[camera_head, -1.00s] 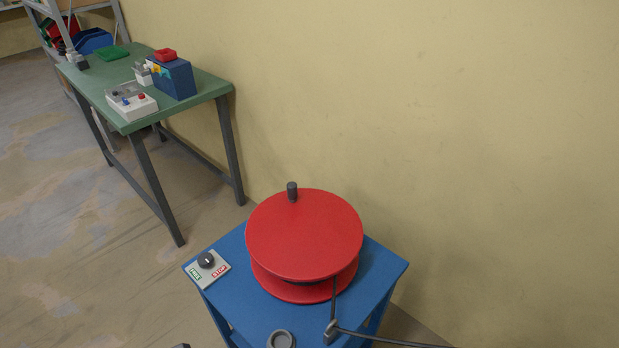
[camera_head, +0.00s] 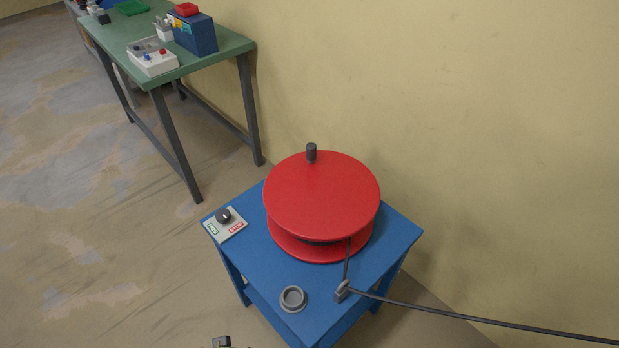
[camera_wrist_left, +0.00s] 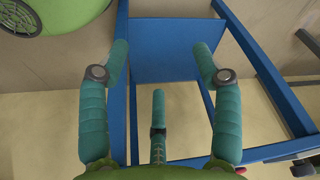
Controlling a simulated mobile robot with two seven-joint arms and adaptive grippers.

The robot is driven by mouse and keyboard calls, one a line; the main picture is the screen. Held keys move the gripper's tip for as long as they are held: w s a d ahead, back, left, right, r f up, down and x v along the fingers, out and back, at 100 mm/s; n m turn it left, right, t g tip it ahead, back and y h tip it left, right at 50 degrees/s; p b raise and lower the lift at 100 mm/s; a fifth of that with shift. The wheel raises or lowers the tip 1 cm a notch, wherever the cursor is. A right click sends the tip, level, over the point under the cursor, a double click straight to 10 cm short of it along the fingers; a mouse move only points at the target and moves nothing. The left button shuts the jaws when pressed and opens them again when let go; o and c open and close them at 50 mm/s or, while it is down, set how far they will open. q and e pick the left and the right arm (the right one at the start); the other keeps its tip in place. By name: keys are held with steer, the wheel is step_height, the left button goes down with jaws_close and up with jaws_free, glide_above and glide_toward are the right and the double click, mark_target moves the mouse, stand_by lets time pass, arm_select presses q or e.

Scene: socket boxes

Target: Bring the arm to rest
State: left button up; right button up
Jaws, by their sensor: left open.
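My left gripper (camera_wrist_left: 160,50) shows in the left wrist view with its teal fingers spread apart and nothing between them. The blue frame of a stand (camera_wrist_left: 175,66) lies beyond the fingers in that view; I see no contact. In the head view, a small dark piece (camera_head: 222,342) shows at the bottom edge, too cut off to identify surely. My right gripper is in neither view.
A blue stand (camera_head: 262,278) carries a red reel (camera_head: 322,195), a switch plate (camera_head: 226,225) and a grey ring (camera_head: 293,298). A dark cable (camera_head: 450,315) runs off right. A green table (camera_head: 207,66) with boxes stands upper left. Open floor lies left.

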arm_select(q)
steer(key=s+a+f+g, duration=0.1)
steer(key=s+a+f, duration=0.2)
steer(key=s+f, duration=1.4)
steer(key=shift+f+g, duration=0.25)
steer(key=shift+g, duration=0.05)
steer(key=shift+s, duration=0.1)
